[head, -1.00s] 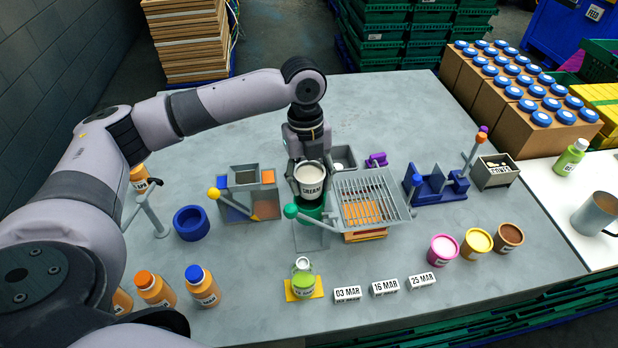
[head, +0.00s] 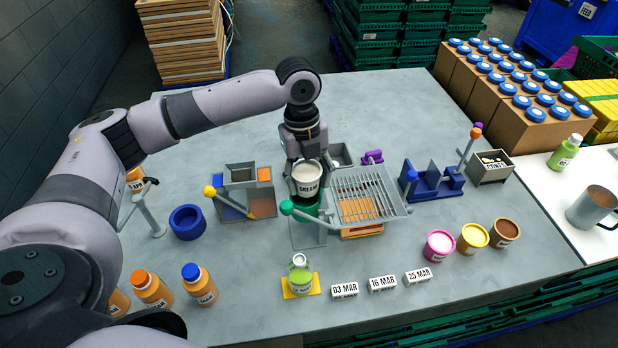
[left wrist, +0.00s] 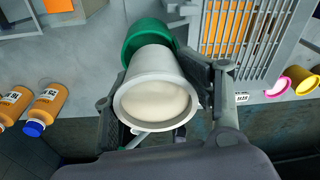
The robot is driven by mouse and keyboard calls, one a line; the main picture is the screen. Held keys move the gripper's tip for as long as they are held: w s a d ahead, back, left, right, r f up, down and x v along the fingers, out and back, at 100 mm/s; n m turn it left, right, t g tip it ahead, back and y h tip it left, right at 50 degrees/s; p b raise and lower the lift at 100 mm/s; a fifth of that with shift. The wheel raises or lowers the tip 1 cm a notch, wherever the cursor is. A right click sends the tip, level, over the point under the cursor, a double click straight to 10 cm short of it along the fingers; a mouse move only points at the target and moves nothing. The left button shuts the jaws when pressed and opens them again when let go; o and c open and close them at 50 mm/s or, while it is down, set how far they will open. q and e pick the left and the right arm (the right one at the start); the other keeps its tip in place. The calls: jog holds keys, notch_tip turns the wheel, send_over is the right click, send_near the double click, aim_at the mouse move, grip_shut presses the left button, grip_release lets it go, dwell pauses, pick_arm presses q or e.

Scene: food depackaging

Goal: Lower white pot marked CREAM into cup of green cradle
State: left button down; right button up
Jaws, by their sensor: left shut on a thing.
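The white pot marked CREAM (head: 306,184) is upright in my left gripper (head: 306,178), open at the top with cream-coloured contents. In the left wrist view the pot (left wrist: 155,98) sits between the two fingers (left wrist: 157,105). The green cup of the cradle (head: 309,209) is directly below the pot in the head view. In the left wrist view the green cup (left wrist: 146,36) shows just beyond the pot's base. The pot hides much of the cup, and I cannot tell whether its base is inside the rim. My right gripper is not in view.
A wire grid (head: 368,191) stands close to the right of the cradle. A grey bin with orange and blue panels (head: 245,190) and a blue ring (head: 187,222) are to the left. A green bottle (head: 300,279) stands in front on a yellow pad.

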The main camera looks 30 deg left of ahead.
aim_at(302, 166)
pick_arm(q)
jog(key=c, duration=1.1)
grip_release()
jog(key=shift+s+a+f+g, duration=0.15)
jog(key=shift+s+f, duration=0.25)
jog(key=shift+f, duration=0.2)
jog(key=shift+s+a+f+g, duration=0.15)
jog(key=shift+s+f, duration=0.2)
jog(key=shift+f, duration=0.25)
jog(key=o, duration=0.4)
jog(key=shift+w+f, duration=0.2)
jog(key=shift+w, duration=0.25)
jog(key=shift+o, duration=1)
jog(key=shift+s+r, duration=0.15)
jog(key=shift+s+a+r, duration=0.1)
jog(key=shift+a, duration=0.05)
jog(key=r, duration=0.7)
jog(key=w+r, duration=0.1)
jog(key=r, duration=0.3)
jog(key=shift+w+a+r, duration=0.1)
jog(key=shift+a+r, duration=0.3)
jog(key=shift+r, duration=0.2)
